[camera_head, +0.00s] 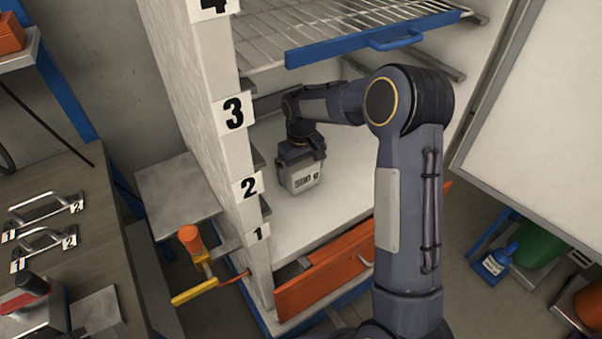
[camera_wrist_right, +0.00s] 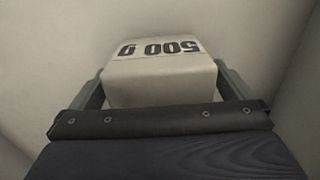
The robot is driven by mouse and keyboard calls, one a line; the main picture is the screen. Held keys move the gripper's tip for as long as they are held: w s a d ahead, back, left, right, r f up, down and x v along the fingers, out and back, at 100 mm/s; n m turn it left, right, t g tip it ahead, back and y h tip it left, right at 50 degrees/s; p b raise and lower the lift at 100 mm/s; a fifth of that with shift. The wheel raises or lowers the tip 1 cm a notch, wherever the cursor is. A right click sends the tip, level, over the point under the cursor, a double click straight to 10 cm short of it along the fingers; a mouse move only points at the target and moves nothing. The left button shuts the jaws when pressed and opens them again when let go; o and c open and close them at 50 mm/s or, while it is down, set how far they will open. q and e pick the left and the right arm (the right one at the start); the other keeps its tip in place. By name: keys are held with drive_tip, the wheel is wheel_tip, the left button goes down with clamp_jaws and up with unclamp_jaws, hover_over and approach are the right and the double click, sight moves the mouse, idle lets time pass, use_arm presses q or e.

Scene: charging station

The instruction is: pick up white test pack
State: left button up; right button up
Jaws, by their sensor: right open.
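The white test pack (camera_head: 302,180), a pale block marked "500 g", stands on the white chamber shelf near the 2 mark. My right gripper (camera_head: 300,160) reaches into the chamber and is directly at the pack, covering its upper part. In the right wrist view the pack (camera_wrist_right: 160,80) sits between the two grey fingers of my right gripper (camera_wrist_right: 163,88), one on each side. The jaws are open; whether a finger touches the pack cannot be told. My left gripper is not in view.
The chamber shelf (camera_head: 290,225) is bare around the pack. A blue-edged wire rack (camera_head: 350,25) hangs above it. A numbered wall (camera_head: 215,100) stands to the left, and an orange drawer front (camera_head: 325,270) lies below. A white door panel (camera_head: 545,120) is at the right.

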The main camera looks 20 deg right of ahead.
drive_tip(key=shift+f, duration=0.15)
drive_tip(key=c, duration=1.3)
drive_tip(key=shift+w+d+r, duration=0.1)
drive_tip(key=shift+d+r, duration=0.15)
drive_tip(key=shift+r, duration=0.45)
drive_tip(key=r, duration=0.5)
drive_tip(key=shift+d+r, duration=0.35)
drive_tip(key=shift+r, duration=0.05)
drive_tip(key=w+d, duration=0.1)
drive_tip(key=d, duration=1.1)
drive_tip(key=w+d+p, duration=0.1)
drive_tip(key=d, duration=0.5)
drive_tip(key=shift+w+d, duration=0.3)
drive_tip(key=shift+d, duration=0.05)
